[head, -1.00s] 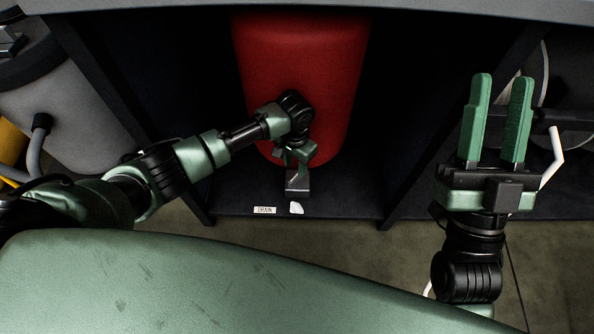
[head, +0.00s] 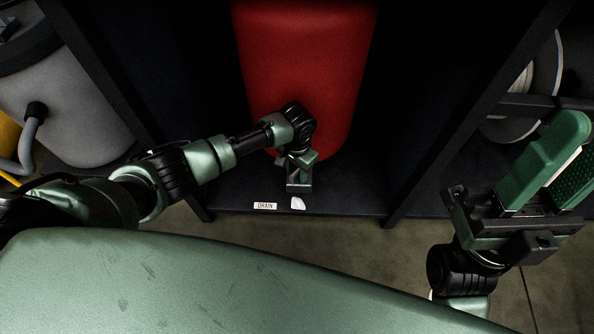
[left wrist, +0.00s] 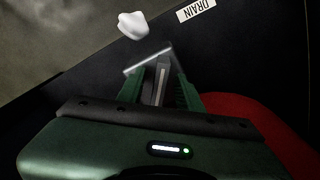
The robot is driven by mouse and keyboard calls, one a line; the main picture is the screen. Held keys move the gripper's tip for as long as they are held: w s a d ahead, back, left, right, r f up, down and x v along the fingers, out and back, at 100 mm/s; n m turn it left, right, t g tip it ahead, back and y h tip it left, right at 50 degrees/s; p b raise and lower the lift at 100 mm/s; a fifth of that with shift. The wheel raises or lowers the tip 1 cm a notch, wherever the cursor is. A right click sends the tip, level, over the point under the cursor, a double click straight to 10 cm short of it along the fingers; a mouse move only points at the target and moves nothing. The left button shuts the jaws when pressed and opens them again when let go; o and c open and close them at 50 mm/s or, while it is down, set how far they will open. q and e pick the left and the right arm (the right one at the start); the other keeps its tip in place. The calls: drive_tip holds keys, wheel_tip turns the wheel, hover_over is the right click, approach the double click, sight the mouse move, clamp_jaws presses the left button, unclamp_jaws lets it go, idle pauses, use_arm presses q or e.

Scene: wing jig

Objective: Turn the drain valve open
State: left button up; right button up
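The drain valve's grey handle (left wrist: 162,82) sits between the two green fingers of my left gripper (left wrist: 160,90) in the left wrist view. The gripper and wrist hide most of the valve. A white label reading DRAIN (head: 265,206) lies just left of and nearer than the valve. My right gripper (head: 548,170) is empty at the right, fingers apart.
Dark dividers stand on both sides of the tank. A grey canister (head: 75,120) is at the left, and a round reel (head: 515,105) at the right.

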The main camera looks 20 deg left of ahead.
use_arm(q)
clamp_jaws()
drive_tip(key=shift+r, duration=0.1)
